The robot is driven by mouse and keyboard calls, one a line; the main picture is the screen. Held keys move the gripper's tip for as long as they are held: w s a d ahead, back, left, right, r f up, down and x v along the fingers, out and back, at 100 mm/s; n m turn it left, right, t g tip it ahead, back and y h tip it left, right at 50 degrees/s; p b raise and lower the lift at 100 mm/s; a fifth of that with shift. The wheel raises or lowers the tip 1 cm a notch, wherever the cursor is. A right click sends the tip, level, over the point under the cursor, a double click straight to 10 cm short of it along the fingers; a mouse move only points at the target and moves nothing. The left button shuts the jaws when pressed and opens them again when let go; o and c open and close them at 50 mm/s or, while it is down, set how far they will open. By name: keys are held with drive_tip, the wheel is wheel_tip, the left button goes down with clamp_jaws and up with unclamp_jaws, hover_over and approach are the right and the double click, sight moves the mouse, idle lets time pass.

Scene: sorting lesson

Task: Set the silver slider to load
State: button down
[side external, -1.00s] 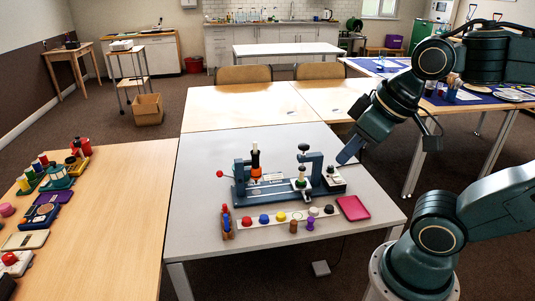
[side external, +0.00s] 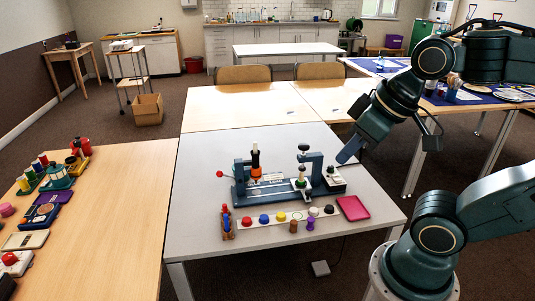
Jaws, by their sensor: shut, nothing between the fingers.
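A blue bench device (side external: 262,193) stands on the grey table.
A white and black box (side external: 334,181) stands at the device's right end. A pink tray (side external: 353,208) lies at front right. The table behind the device is clear.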

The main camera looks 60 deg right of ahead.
idle(0.3)
drive_tip(key=c, duration=1.5)
unclamp_jaws()
drive_tip(key=shift+w, duration=0.1)
drive_tip(key=shift+o, duration=1.2)
drive_tip(key=shift+w+d, duration=0.1)
drive_tip(key=shift+w, duration=0.05)
drive_tip(key=w+d+f+m+g, duration=0.2)
drive_tip(key=w+d+f+m, duration=0.1)
drive_tip(key=w+d+m, duration=0.3)
drive_tip(key=w+d+f+m+g, duration=0.1)
drive_tip(key=w+d+f+m, duration=0.1)
drive_tip(key=w+d+m, duration=0.35)
drive_tip(key=w+d+f+m+g, duration=0.1)
drive_tip(key=w+d+f+m, duration=0.2)
drive_tip(key=d+f, duration=0.4)
drive_tip(key=w+d+f+m+g, duration=0.1)
drive_tip(key=w+d+f+m, duration=0.2)
drive_tip(key=d+f, duration=0.5)
drive_tip(key=shift+w+d+f+g, duration=0.2)
drive_tip(key=shift+f+g, duration=0.1)
drive_tip(key=shift+f, duration=0.15)
